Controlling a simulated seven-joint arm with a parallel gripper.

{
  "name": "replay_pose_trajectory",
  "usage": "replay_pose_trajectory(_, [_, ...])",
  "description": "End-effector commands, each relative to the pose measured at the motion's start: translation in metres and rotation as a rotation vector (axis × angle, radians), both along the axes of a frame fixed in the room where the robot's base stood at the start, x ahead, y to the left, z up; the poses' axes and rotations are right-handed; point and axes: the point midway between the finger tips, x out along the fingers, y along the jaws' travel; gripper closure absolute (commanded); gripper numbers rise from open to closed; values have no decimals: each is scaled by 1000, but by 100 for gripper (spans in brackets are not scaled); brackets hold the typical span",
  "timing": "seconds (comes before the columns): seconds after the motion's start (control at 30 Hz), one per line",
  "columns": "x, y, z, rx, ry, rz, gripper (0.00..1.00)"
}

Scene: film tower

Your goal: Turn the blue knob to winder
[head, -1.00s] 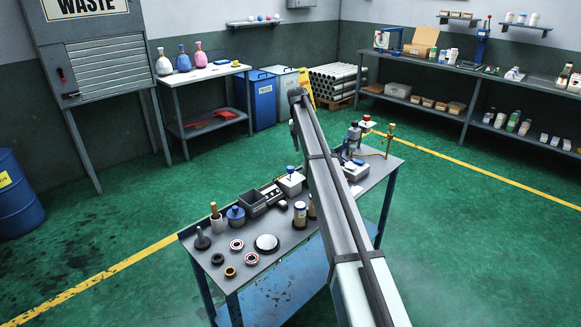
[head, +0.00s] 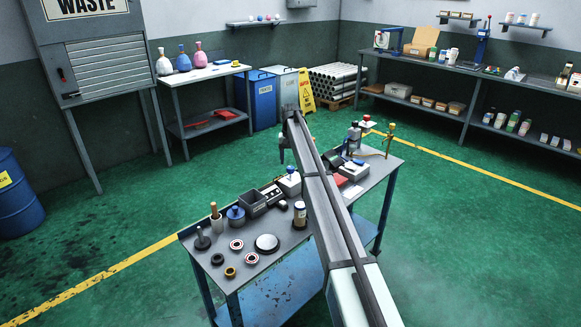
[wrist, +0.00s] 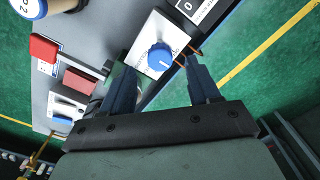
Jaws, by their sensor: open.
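A blue knob (wrist: 160,57) with a white mark sits on a white box (wrist: 146,40) in the wrist view. In the head view the blue knob (head: 290,170) tops the white box near the middle of the bench's far edge. My gripper (wrist: 158,70) is open and empty, its dark fingers on either side of the knob in the picture. In the head view my gripper (head: 282,152) hangs just above and slightly left of the knob, apart from it. The word "winder" cannot be read in these frames.
A grey open bin (head: 253,203) stands left of the box. A second blue-topped white device (wrist: 62,118) and a red block (wrist: 43,47) are nearby. A labelled bottle (head: 299,214) stands in front. The bench top (head: 203,238) holds several small parts.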

Motion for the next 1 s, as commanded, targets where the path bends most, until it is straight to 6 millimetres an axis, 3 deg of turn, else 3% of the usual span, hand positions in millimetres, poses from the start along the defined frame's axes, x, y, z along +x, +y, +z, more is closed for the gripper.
replay_pose_trajectory(0.1, [0,0,-18,0,0,0,39])
replay_pose_trajectory(0.3, [0,0,-33,0,0,0,39])
replay_pose_trajectory(0.7, [0,0,-38,0,-1,0,39])
replay_pose_trajectory(1.0, [0,0,-38,0,-1,0,68])
